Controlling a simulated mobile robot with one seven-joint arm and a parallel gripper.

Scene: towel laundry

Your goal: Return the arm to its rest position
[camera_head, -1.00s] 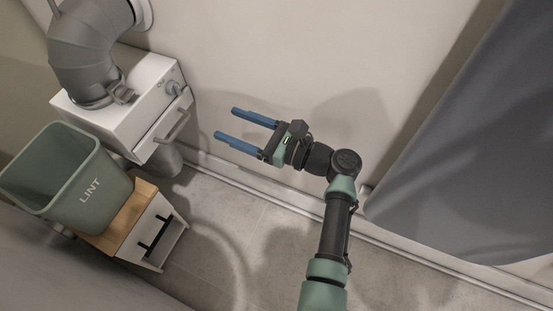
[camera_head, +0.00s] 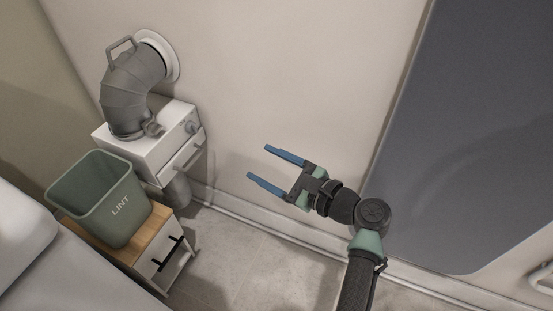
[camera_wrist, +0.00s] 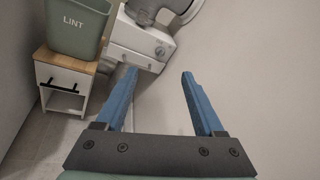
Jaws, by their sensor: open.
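My gripper (camera_head: 275,171) is open, its two blue fingers spread wide with nothing between them. In the head view it is held in the air at the middle, in front of the pale wall and to the right of the white vent box. In the wrist view my gripper (camera_wrist: 155,88) points toward the vent box, and its fingers touch nothing that I can see. My arm comes up from the lower right of the head view and bends at the black wrist joint.
A green LINT bin (camera_head: 104,196) stands on a small wood-topped cabinet (camera_head: 146,238). Beside it a white box (camera_head: 158,150) with a handle carries a grey duct (camera_head: 133,90) running to the wall. A dark grey panel (camera_head: 480,140) fills the right. The floor (camera_head: 225,235) between is clear.

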